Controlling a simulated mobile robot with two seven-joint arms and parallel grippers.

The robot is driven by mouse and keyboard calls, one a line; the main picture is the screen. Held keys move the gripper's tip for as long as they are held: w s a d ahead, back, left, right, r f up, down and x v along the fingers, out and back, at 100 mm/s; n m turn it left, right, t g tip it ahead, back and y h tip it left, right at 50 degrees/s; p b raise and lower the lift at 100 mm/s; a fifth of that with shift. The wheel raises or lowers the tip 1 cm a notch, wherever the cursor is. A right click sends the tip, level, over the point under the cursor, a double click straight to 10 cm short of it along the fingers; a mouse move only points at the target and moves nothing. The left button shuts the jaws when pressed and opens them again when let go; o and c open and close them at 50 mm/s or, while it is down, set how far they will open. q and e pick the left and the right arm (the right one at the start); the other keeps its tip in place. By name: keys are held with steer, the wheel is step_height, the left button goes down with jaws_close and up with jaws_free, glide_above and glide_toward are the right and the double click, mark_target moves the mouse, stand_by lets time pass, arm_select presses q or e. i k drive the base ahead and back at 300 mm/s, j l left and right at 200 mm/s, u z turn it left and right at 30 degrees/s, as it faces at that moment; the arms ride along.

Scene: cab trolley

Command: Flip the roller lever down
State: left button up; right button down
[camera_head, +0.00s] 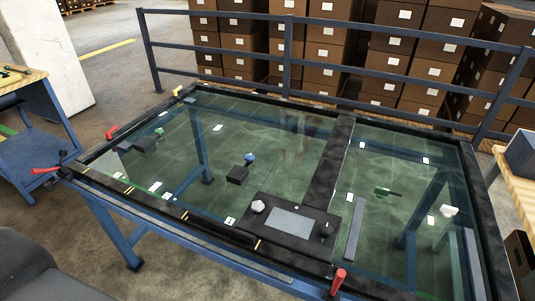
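A glass-topped table with a dark frame (230,240) fills the middle of the view. On it, a small black block (146,145) at the left has a short dark arm with a rounded end, rising to the right. A second black block (237,175) near the middle carries a blue knob (250,158). I cannot tell for sure which part is the roller lever. A dark panel (255,228) at the front has a grey screen, a white faceted knob (258,206) and a black knob (326,229). Neither of my grippers is in view.
Red handles (338,282) and (47,170) and a yellow one (178,91) stick out at the frame's edges. A green piece (384,191) and a white knob (448,211) are at the right. A blue railing (290,55) and stacked boxes (325,50) stand behind.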

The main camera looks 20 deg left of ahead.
mark_target(46, 169)
steer(key=u, duration=2.2)
steer(key=i+j+z, duration=0.1)
steer(key=i+j, duration=0.3)
steer(key=j, duration=0.25)
steer(key=i+j+z, duration=0.25)
steer(key=i+j, duration=0.15)
steer(key=j, duration=0.25)
steer(key=i+j, duration=0.15)
steer(key=j, duration=0.2)
steer(key=i+j+z, duration=0.15)
steer(key=j, duration=0.2)
steer(key=i+j+z, duration=0.1)
steer(key=j, duration=0.25)
steer(key=i+j+z, duration=0.1)
steer(key=j, duration=0.3)
steer(key=i, duration=0.1)
